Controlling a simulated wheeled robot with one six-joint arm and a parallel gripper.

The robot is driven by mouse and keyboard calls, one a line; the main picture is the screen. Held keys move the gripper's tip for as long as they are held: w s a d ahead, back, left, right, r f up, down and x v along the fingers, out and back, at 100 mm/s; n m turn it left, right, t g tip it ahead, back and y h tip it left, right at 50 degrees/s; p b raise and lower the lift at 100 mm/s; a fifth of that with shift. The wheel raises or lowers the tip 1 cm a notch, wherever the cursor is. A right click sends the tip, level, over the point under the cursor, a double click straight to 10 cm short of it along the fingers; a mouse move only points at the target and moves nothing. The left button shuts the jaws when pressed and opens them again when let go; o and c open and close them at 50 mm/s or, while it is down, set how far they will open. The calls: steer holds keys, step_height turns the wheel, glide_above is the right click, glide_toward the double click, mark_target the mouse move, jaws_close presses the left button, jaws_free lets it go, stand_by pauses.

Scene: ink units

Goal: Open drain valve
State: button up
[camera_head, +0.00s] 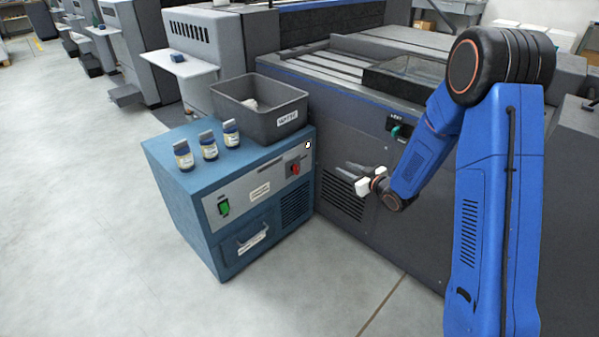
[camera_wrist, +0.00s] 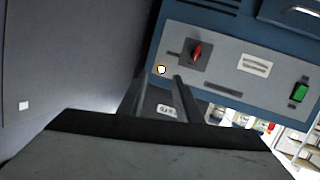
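A red handle (camera_head: 294,169) sits on a dark square plate at the right of the blue cabinet's front panel. It also shows in the wrist view (camera_wrist: 197,51), where the panel appears upside down. No readable label tells whether it is the drain valve. A small pale round fitting (camera_head: 307,144) is near the panel's upper right corner, also in the wrist view (camera_wrist: 161,69). My gripper (camera_head: 341,169) is right of the cabinet, in front of the grey press, apart from the handle. In the wrist view its two dark fingers (camera_wrist: 161,80) are apart with nothing between them.
The blue cabinet (camera_head: 178,205) carries three small bottles (camera_head: 209,147) and a grey labelled bin (camera_head: 230,108). Its panel has a green switch (camera_head: 224,208) at the left, with a drawer handle (camera_head: 252,241) below. The grey press (camera_head: 345,232) stands close behind my gripper. Floor in front is clear.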

mark_target(298, 170)
steer(key=s+a+f+y, duration=0.2)
steer(key=a+f+y, duration=0.35)
steer(key=f, duration=0.35)
steer(key=shift+n+h, duration=0.4)
steer(key=shift+h, duration=0.05)
steer(key=x, duration=1.7)
steer(key=shift+s+a, duration=0.2)
steer(key=shift+a, duration=0.05)
steer(key=c, duration=0.7)
